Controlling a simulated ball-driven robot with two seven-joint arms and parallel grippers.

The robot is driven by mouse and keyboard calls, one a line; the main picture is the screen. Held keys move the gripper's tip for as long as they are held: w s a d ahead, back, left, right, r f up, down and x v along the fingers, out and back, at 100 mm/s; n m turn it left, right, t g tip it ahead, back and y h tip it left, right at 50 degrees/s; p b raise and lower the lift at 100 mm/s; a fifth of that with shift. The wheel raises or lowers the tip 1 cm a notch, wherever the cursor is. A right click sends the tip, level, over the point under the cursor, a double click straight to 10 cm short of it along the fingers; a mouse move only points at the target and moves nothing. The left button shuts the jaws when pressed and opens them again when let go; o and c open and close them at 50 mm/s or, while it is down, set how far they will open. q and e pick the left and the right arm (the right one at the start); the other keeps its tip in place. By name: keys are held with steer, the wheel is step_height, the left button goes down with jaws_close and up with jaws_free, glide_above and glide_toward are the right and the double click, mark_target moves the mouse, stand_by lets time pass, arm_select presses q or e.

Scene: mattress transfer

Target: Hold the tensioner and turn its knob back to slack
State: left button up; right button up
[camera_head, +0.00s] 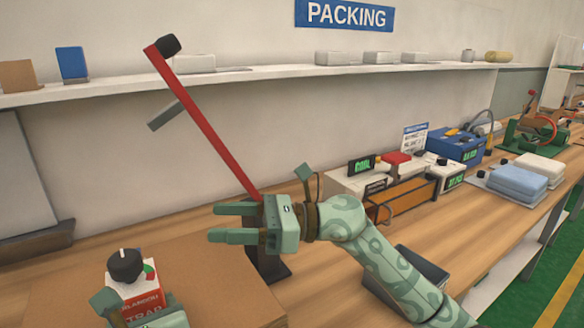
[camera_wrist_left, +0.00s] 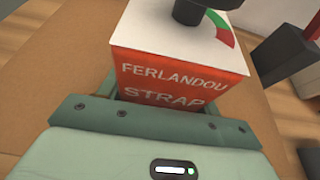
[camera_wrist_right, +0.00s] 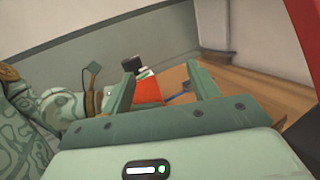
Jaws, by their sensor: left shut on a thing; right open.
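The tensioner (camera_head: 143,297) is a red box with a white top marked "FERLANDOU STRAP" at the lower left of the head view. Its black knob (camera_head: 125,265) stands on top beside a red and green dial mark (camera_wrist_left: 222,30). My left gripper (camera_head: 138,312) is shut on the box, a finger at each side in the left wrist view (camera_wrist_left: 178,95). My right gripper (camera_head: 228,223) is open and empty, up and to the right of the knob, fingers pointing left. The right wrist view shows the tensioner (camera_wrist_right: 150,90) ahead, between the open fingers but farther off. The knob's pointer is unclear.
A long red lever (camera_head: 210,125) with a black end rises close behind my right gripper from a dark stand (camera_head: 268,266). Brown cardboard (camera_head: 210,290) lies around the tensioner. Devices, a blue box (camera_head: 456,148) and folded cloths (camera_head: 517,183) stand along the bench at right.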

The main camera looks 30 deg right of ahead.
steer(key=w+d+r+m+t+h, duration=0.1)
steer(key=w+d+m+t+h, duration=0.2)
steer(key=d+m+t, duration=0.3)
steer(key=w+d+m+t+h, duration=0.4)
steer(key=w+d+m+t, duration=0.1)
steer(key=d, duration=0.6)
steer(key=shift+w+d+r+m+t, duration=0.15)
steer(key=shift+w+r+m+t, duration=0.25)
steer(key=shift+w+m, duration=0.1)
